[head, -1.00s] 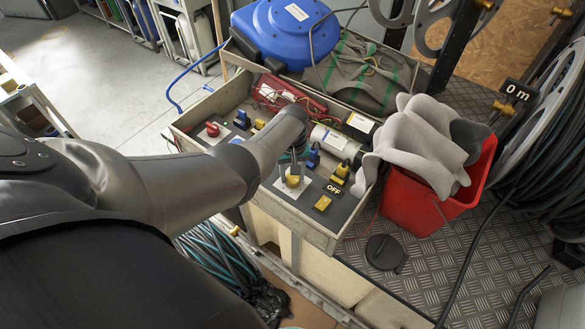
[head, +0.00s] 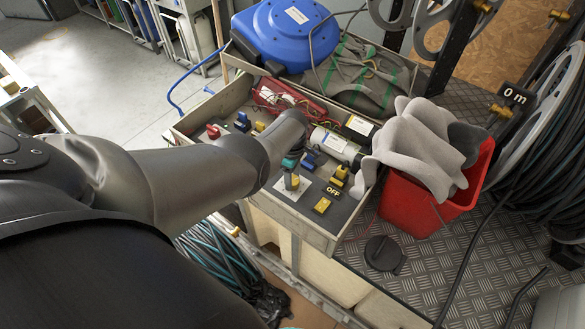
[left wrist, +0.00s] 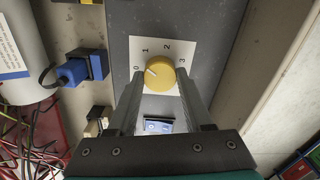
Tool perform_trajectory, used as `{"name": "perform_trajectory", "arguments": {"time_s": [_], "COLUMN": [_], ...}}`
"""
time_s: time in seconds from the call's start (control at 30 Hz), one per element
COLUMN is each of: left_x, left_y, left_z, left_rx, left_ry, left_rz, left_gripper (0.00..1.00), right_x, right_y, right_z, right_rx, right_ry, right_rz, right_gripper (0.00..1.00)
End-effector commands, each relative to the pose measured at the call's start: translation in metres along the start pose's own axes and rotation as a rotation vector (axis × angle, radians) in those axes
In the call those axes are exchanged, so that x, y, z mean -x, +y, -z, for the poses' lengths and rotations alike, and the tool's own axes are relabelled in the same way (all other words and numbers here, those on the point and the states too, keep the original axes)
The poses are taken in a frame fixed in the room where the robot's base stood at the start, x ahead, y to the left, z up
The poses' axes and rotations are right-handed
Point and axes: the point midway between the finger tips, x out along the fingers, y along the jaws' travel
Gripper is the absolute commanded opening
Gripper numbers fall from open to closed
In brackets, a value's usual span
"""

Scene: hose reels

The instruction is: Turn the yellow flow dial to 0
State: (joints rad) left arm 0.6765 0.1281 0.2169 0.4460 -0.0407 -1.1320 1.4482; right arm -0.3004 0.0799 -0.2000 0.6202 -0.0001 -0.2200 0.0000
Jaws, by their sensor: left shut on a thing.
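The yellow flow dial (left wrist: 160,74) sits on a white plate marked 0, 1, 2 and 3 (left wrist: 138,84). A pale line on the dial points left, toward the 0. In the left wrist view, my left gripper (left wrist: 161,79) is shut on the dial, with one finger on each side. My right gripper is not in view.
A blue rocker switch (left wrist: 158,126) is between my fingers. A red bucket (head: 425,208) with grey cloth stands right of the panel. A blue reel (head: 285,35) is behind.

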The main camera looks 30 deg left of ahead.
Motion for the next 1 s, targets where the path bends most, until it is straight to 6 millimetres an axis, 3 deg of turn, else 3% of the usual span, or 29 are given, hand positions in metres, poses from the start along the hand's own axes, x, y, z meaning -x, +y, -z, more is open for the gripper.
{"name": "perform_trajectory", "arguments": {"time_s": [0.5, 1.0], "left_x": [-0.0002, -0.0002], "left_y": [-0.0003, -0.0007], "left_z": [0.0003, 0.0008], "left_rx": [0.44, 0.609], "left_ry": [0.001, 0.002], "left_rz": [0.0, 0.0], "left_gripper": [0.0, 0.0], "right_x": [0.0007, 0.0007], "right_y": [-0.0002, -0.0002], "right_z": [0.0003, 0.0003], "right_rx": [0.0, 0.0], "right_ry": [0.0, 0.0], "right_rz": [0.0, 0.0], "right_gripper": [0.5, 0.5]}}
